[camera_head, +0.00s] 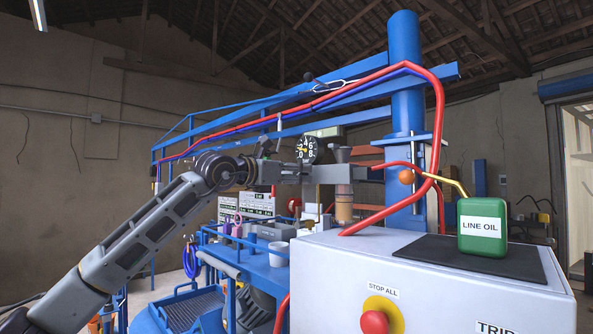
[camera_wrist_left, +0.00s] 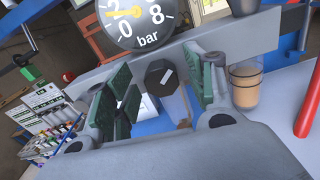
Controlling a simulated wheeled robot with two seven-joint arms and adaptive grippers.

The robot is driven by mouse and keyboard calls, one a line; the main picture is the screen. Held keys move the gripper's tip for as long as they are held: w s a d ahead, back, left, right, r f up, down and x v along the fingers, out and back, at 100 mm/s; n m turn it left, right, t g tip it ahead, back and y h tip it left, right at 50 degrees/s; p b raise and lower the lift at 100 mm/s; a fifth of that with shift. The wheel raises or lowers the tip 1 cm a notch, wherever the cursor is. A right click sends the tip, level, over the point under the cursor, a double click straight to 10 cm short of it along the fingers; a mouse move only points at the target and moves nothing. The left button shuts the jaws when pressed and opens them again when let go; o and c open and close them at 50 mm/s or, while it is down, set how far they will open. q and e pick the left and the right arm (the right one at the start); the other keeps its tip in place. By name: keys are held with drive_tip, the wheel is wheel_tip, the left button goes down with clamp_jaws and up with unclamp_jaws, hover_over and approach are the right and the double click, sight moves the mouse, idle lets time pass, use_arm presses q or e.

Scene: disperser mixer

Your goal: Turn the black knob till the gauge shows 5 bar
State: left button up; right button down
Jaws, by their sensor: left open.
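The black knob (camera_wrist_left: 157,76), with a white mark on its face, shows between the fingers of my left gripper (camera_wrist_left: 161,88) in the left wrist view. The gripper is open, a green-padded finger on either side of the knob; I cannot tell whether either pad touches it. The gauge (camera_wrist_left: 137,16) sits above the knob, its top cut off in this view. Its yellow needle lies on the low-number side; I cannot read an exact value. The head view shows the gauge (camera_head: 307,150) just right of my left gripper (camera_head: 268,168), where the knob is hidden. My right gripper is out of view.
A grey bar with a filter bowl (camera_head: 343,205) extends right of the gauge. A white cabinet (camera_head: 440,270) with a red stop button (camera_head: 374,322) and a green oil can (camera_head: 482,227) stands at the front right. Red hoses run beside the blue column (camera_head: 405,80).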

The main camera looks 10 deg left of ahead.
use_arm(q)
drive_tip(key=shift+w+d, duration=0.25)
drive_tip(key=shift+w, duration=0.1)
drive_tip(key=shift+c, duration=0.2)
drive_tip(key=c, duration=1)
drive_tip(key=shift+o, duration=0.2)
